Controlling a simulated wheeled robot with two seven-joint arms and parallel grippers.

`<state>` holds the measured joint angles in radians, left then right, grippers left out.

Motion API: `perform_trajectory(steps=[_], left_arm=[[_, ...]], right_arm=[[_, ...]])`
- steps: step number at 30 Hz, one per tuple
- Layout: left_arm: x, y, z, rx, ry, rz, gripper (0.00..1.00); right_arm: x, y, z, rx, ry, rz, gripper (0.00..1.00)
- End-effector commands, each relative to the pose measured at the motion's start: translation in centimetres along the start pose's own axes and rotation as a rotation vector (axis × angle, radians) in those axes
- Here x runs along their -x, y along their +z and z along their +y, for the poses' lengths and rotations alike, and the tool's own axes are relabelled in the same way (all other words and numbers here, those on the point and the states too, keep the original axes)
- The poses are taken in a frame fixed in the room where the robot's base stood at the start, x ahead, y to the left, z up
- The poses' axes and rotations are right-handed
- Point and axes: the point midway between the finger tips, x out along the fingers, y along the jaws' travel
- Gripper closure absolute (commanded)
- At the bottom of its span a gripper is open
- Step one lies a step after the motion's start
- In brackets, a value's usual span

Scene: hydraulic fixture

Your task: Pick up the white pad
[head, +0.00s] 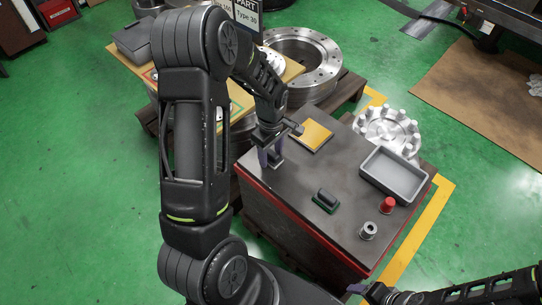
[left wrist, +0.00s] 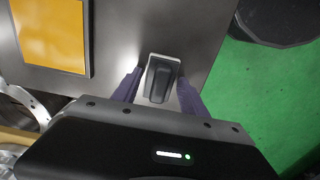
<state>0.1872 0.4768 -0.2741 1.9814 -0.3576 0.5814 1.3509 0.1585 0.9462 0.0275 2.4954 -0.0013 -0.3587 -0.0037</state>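The white pad (left wrist: 152,57) shows in the left wrist view as a pale base under a dark grip block, on the dark tabletop near its edge. My left gripper (left wrist: 160,80) has its purple fingers on either side of the pad, with narrow gaps, and looks open. In the head view the left gripper (head: 271,157) points down at the table's far left corner, and the pad is mostly hidden there. My right gripper (head: 367,290) is at the bottom edge, off the table's front; its opening is unclear.
On the table (head: 290,205) are a yellow panel (head: 314,135), a green-based block (head: 326,200), a grey tray (head: 393,176), a red-topped part (head: 387,205) and a metal cylinder (head: 368,231). A pallet with metal rings (head: 305,60) stands behind.

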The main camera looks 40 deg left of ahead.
Motion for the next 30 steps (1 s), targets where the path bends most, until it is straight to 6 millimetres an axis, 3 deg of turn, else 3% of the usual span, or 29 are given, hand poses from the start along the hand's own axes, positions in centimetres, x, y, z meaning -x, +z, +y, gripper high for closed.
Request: perform_trajectory(steps=[18, 26, 30], left_arm=[[0.0, 0.0, 0.0, 0.0, 0.0, 0.0, 1.0], [0.2, 0.0, 0.0, 0.0, 0.001, 0.0, 1.0], [1.4, 0.0, 0.1, -0.001, 0.004, 0.001, 1.0]], right_arm=[[0.0, 0.0, 0.0, 0.0, 0.0, 0.0, 0.38], [0.1, 0.0, 0.0, 0.0, 0.0, 0.0, 0.38], [0.3, 0.0, -0.1, 0.0, 0.0, 0.0, 0.38]])
